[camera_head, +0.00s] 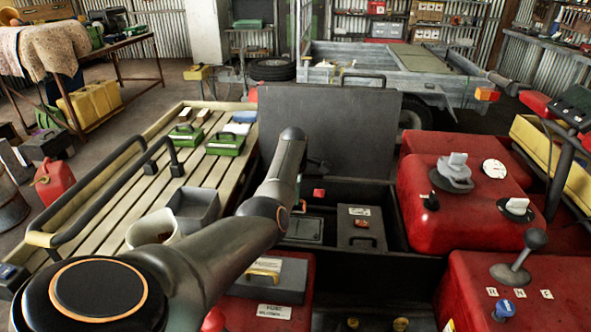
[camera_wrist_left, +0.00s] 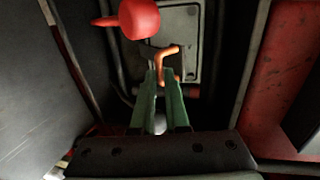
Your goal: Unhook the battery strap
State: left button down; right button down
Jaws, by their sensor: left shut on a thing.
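My left gripper (camera_wrist_left: 165,76) has its two green fingers close together on an orange hook-shaped piece (camera_wrist_left: 167,58) in the left wrist view. The hook's upper end bends to the right, in front of a grey plate (camera_wrist_left: 186,22). The dark strap cannot be told apart clearly from the shadow around the hook. In the head view my left arm reaches over the open dark compartment, and the fingertips cannot be made out there. A dark box with a white label (camera_head: 360,235), perhaps the battery, stands in that compartment. My right gripper is not in view.
A red knob (camera_wrist_left: 138,18) sits close to the hook, and it also shows in the head view (camera_head: 319,193). A raised dark lid (camera_head: 328,130) stands behind the compartment. Red bodywork (camera_head: 465,205) bounds it on the right, and a slatted rack (camera_head: 120,215) lies to the left.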

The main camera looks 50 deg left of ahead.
pick_arm(q)
jog(key=shift+s+d+f, duration=0.1)
jog(key=shift+s+f, duration=0.05)
jog(key=shift+f, duration=0.3)
jog(key=c, duration=1.3)
grip_release()
jog(key=shift+f, duration=0.1)
jog(key=shift+o, duration=0.7)
jog(key=shift+w+a+f, duration=0.2)
jog(key=shift+w+f, duration=0.05)
jog(key=shift+o, duration=1.2)
jog(key=shift+r, duration=0.25)
jog(key=shift+r, duration=0.1)
jog(key=shift+r, duration=0.3)
jog(key=p+v, duration=0.1)
jog(key=v, duration=1.1)
jog(key=shift+p, duration=0.3)
